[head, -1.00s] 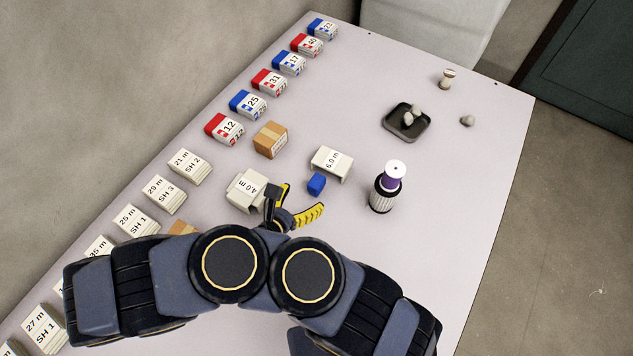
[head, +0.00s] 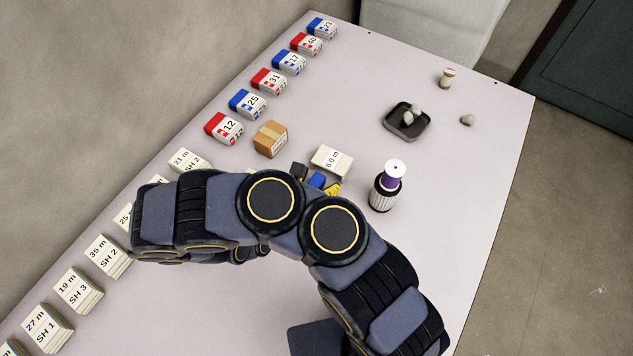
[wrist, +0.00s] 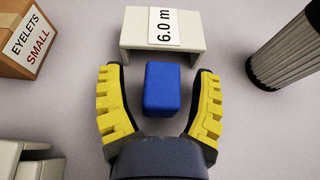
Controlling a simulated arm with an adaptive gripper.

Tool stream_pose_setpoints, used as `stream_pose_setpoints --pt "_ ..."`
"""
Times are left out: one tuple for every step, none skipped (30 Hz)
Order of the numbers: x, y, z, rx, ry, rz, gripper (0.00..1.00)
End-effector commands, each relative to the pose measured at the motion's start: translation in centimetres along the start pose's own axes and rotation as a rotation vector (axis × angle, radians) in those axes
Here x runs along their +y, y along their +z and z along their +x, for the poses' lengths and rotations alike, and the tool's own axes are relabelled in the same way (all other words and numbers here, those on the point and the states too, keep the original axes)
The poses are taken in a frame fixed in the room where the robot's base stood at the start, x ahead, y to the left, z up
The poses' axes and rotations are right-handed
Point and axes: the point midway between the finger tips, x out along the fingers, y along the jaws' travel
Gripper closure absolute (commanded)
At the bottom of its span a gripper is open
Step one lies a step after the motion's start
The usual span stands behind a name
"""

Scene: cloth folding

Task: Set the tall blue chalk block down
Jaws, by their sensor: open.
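The blue chalk block (wrist: 162,88) stands on the table between the two yellow fingers of my open gripper (wrist: 161,100) in the wrist view. A strip of grey table shows between each finger and the block, so neither finger appears to touch it. In the head view the block (head: 317,180) is partly hidden behind my arm, and only a bit of a yellow finger shows beside it. The white piece labelled 6.0 m (wrist: 162,32) stands just beyond the block.
A cardboard eyelets box (wrist: 28,38) is at upper left in the wrist view, and a ribbed dark-and-white cylinder (head: 384,190) stands to the right. A dark tray with stones (head: 421,132) lies farther back. Labelled blocks line the left edge.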

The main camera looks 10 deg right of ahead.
Motion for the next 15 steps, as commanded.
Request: stream_pose_setpoints --pt "-0.01 0.0 0.03 0.0 0.0 0.0 0.36" --pt "-0.01 0.0 0.03 0.0 0.0 0.0 0.36" --pt "-0.02 0.0 0.02 0.0 0.0 0.0 0.36" --pt "-0.02 0.0 0.02 0.0 0.0 0.0 0.36" --pt "-0.02 0.0 0.01 0.0 0.0 0.0 0.36" --pt "-0.02 0.01 0.01 0.0 0.0 -0.001 0.41" --pt "-0.04 0.0 0.01 0.0 -0.001 -0.001 0.53" --pt "-0.03 0.0 0.01 0.0 -0.001 -0.001 0.66" --pt "-0.03 0.0 0.0 0.0 -0.001 -0.001 0.83" --pt "-0.04 0.0 0.0 0.0 -0.001 -0.001 0.96" --pt "-0.04 0.0 0.0 0.0 -0.001 -0.001 1.0" --pt "-0.04 0.0 0.0 0.0 -0.001 -0.001 1.0" --pt "-0.04 -0.01 0.0 0.0 -0.001 -0.001 1.0" --pt "-0.05 -0.01 0.0 0.0 -0.001 -0.001 1.0" --pt "-0.05 -0.02 0.0 0.0 -0.001 -0.001 1.0"
